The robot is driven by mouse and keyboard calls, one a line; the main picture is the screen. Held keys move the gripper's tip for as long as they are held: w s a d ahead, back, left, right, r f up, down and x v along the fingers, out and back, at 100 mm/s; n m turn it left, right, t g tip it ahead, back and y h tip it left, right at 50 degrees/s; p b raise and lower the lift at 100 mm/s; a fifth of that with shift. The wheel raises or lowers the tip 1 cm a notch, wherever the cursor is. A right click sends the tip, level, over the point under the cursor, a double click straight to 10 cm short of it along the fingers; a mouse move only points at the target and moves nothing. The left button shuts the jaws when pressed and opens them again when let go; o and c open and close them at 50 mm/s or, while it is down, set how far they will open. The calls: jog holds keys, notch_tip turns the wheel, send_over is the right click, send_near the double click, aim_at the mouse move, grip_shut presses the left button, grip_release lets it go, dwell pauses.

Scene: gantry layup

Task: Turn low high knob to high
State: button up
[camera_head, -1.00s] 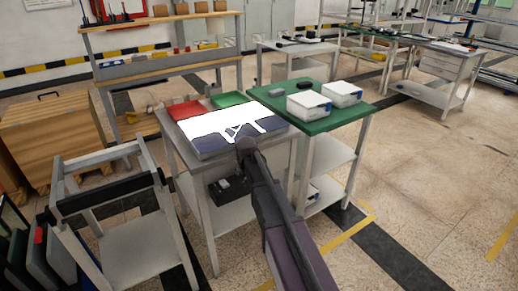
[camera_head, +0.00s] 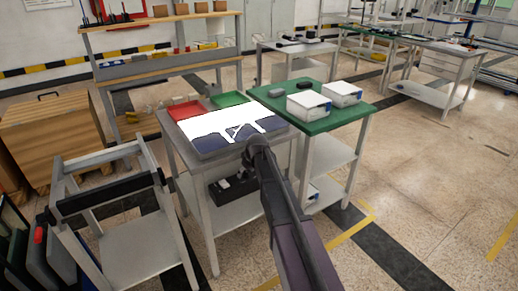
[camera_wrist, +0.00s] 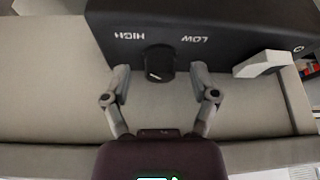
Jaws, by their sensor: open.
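In the wrist view a dark box (camera_wrist: 225,20) shows its front with the labels HIGH, at left, and LOW, at right, both upside down. A black knob (camera_wrist: 159,62) with a short white mark sits between and below them. I cannot tell clearly which label the mark points to. My gripper (camera_wrist: 160,97) is open and empty, its fingertips on either side of and just short of the knob, not touching it. In the head view my gripper cannot be made out. A dark box with white parts (camera_head: 232,186) sits on the lower shelf there.
A white piece (camera_wrist: 263,64) juts out right of the knob. The table (camera_head: 190,178) carries a white-and-blue mat, with red (camera_head: 184,109) and green (camera_head: 228,100) trays behind. A green-topped table (camera_head: 345,115) with two white boxes stands at right. Open floor lies farther right.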

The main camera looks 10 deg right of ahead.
jog(key=n, duration=0.2)
jog(key=n+g+y, duration=0.1)
jog(key=n, duration=0.1)
jog(key=shift+w+d+n+y, duration=0.1)
jog(key=shift+n+y, duration=0.2)
jog(key=shift+n, duration=0.1)
jog(key=shift+r+p, duration=0.35)
jog(key=shift+p, duration=0.05)
jog(key=s+d+r+p, duration=0.1)
jog(key=d+r+p, duration=0.1)
jog(key=r+p, duration=0.4)
jog(key=s+d+r+n+p, duration=0.1)
jog(key=s+d+r+p, duration=0.1)
jog(key=r+p, duration=0.4)
jog(key=shift+g, duration=0.3)
jog(key=shift+d, duration=0.2)
dwell(0.6)
jog(key=s+a+r+m+g+h+p, duration=0.1)
jog(key=s+r+m+p, duration=0.1)
jog(key=s, duration=0.6)
jog(key=s+a+r+m+h+p, duration=0.1)
jog(key=s+a+r+m+p, duration=0.1)
jog(key=s+m, duration=0.3)
jog(key=s+a+r+m+g+h+p, duration=0.1)
jog(key=s+r+m+p, duration=0.2)
jog(key=s, duration=1)
jog(key=shift+s+a+m+g+h+p, duration=0.2)
jog(key=shift+m+g+h+p, duration=0.1)
jog(key=shift+m+p, duration=0.25)
